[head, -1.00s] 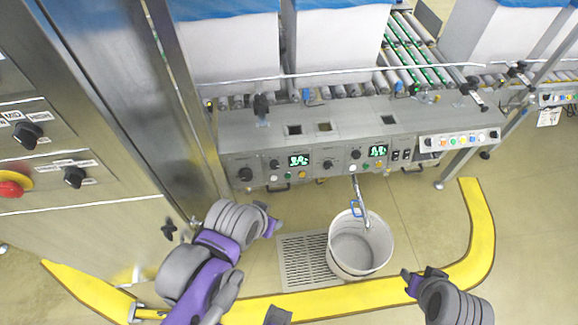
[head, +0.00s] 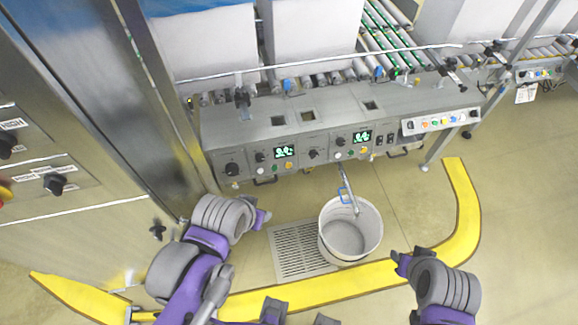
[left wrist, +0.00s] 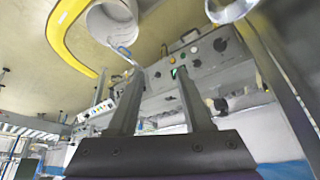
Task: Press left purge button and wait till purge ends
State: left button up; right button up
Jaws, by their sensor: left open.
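The grey control panel (head: 300,152) runs across the front of the machine. Its left section has a lit green display (head: 284,152), black knobs and small coloured buttons, including an orange button (head: 288,165). The button labels are too small to read. The panel also shows upside down in the left wrist view (left wrist: 188,64). My left gripper (head: 264,216) is open and empty, in front of and below the panel's left end, apart from it. Its two spread fingers show in the left wrist view (left wrist: 158,75). My right gripper (head: 402,262) is right of the bucket; its jaws are unclear.
A white bucket (head: 327,242) stands below a hose with a blue handle (head: 343,194), beside a floor grate (head: 290,252). A tall steel cabinet (head: 90,235) is close on the left. A yellow floor strip (head: 340,277) curves around the area. A second panel section (head: 361,150) is right.

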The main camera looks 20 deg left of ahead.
pick_arm(q)
grip_shut()
dwell(1.5)
